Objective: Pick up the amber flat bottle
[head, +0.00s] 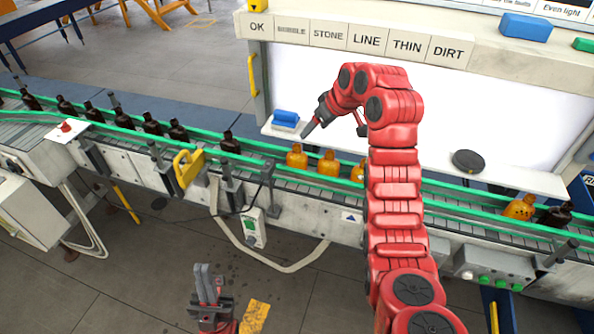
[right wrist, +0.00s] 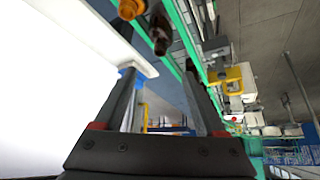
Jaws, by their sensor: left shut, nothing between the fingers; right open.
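Several amber bottles stand on the conveyor, among them a left one (head: 297,157), a middle one (head: 328,163), one partly hidden by my right arm (head: 357,172), and one farther right (head: 520,207). I cannot tell which is the flat one. My right gripper (head: 309,130) is open and empty, above and behind the left amber bottle, by the white shelf. In the right wrist view its fingers (right wrist: 163,78) are apart, with an amber bottle (right wrist: 130,8) at the top edge, outside them. My left gripper (head: 207,284) is shut and empty, low in front of the conveyor.
Dark brown bottles (head: 177,131) line the conveyor's left part; another (head: 558,215) stands at far right. Green rails (head: 458,190) edge the belt. A blue block (head: 285,118) and a black disc (head: 467,161) lie on the white shelf. A yellow bracket (head: 187,167) stands at the front rail.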

